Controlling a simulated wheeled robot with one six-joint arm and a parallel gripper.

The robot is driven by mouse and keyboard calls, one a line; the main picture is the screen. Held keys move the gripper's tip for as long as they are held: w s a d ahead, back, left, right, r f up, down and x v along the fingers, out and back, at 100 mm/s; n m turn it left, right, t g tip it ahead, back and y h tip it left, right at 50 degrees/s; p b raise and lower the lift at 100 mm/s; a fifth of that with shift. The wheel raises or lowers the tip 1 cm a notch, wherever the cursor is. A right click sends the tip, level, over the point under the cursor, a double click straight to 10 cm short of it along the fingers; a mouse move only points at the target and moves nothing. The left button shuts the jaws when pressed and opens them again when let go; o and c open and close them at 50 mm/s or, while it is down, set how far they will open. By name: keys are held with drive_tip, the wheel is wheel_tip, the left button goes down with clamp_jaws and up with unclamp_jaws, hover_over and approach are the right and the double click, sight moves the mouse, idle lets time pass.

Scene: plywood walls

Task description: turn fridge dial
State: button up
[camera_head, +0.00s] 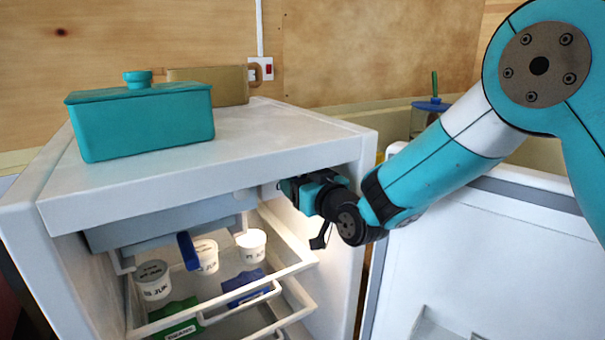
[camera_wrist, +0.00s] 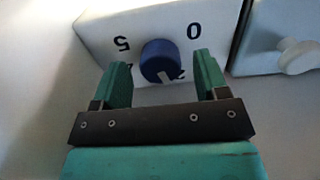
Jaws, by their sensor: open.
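The fridge (camera_head: 300,135) stands open, its door (camera_head: 460,270) swung out to the right. In the wrist view, the fridge dial (camera_wrist: 160,60) is a round dark blue knob on a white panel (camera_wrist: 110,22), with the figures 5 and 0 beside it and other marks partly hidden. My gripper (camera_wrist: 158,75) is open, with one green finger on each side of the dial. I cannot tell whether the fingers touch it. In the head view, my gripper (camera_head: 305,190) is inside the fridge at the upper right, and the dial is hidden there.
A teal lidded box (camera_head: 140,120) and a tan container (camera_head: 230,85) stand on the fridge top. Several white tubs (camera_head: 152,280) sit on the shelf below a grey compartment (camera_head: 170,225). A white knob (camera_wrist: 298,57) is right of the dial in the wrist view.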

drive_tip(key=shift+w+a, duration=0.1)
drive_tip(key=shift+w, duration=0.05)
drive_tip(key=shift+c, duration=0.2)
drive_tip(key=c, duration=0.9)
drive_tip(key=shift+o, duration=0.2)
drive_tip(key=shift+f+n+b, duration=0.15)
drive_tip(key=shift+n+b, duration=0.15)
drive_tip(key=shift+b, duration=0.45)
drive_tip(key=shift+n+b, duration=3.6)
drive_tip(key=shift+b, duration=1.35)
